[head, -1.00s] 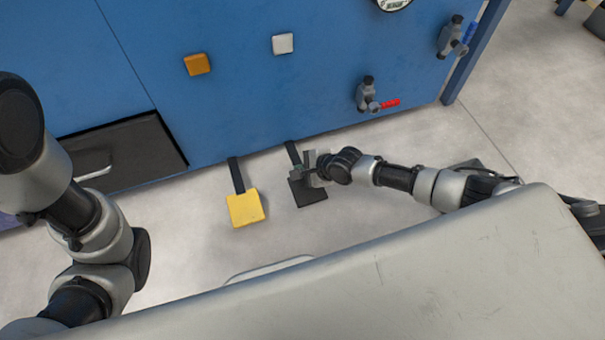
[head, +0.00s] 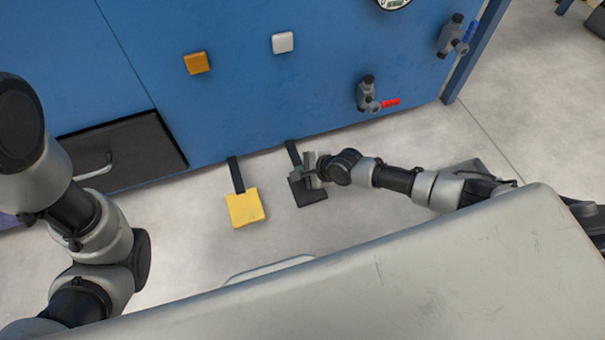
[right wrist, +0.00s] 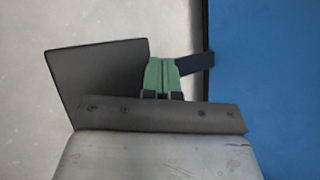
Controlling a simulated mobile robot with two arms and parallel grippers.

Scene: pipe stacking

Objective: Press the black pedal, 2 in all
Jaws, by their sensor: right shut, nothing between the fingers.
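The black pedal (head: 311,194) lies low at the foot of the blue cabinet, on a dark arm that runs to the cabinet front. My right gripper (head: 297,175) is over the pedal's far part in the head view. In the right wrist view the pedal (right wrist: 85,80) shows beyond the gripper, with the green fingertips (right wrist: 162,75) together, empty, over its edge near the dark arm. I cannot tell whether the fingertips touch it. My left arm is at the left of the head view; its gripper is not in view.
A yellow pedal (head: 245,208) is just left of the black one. The blue cabinet (head: 260,95) carries an orange button (head: 197,63), a white button (head: 283,43), a red-handled valve (head: 368,95) and a blue-handled valve (head: 452,38).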

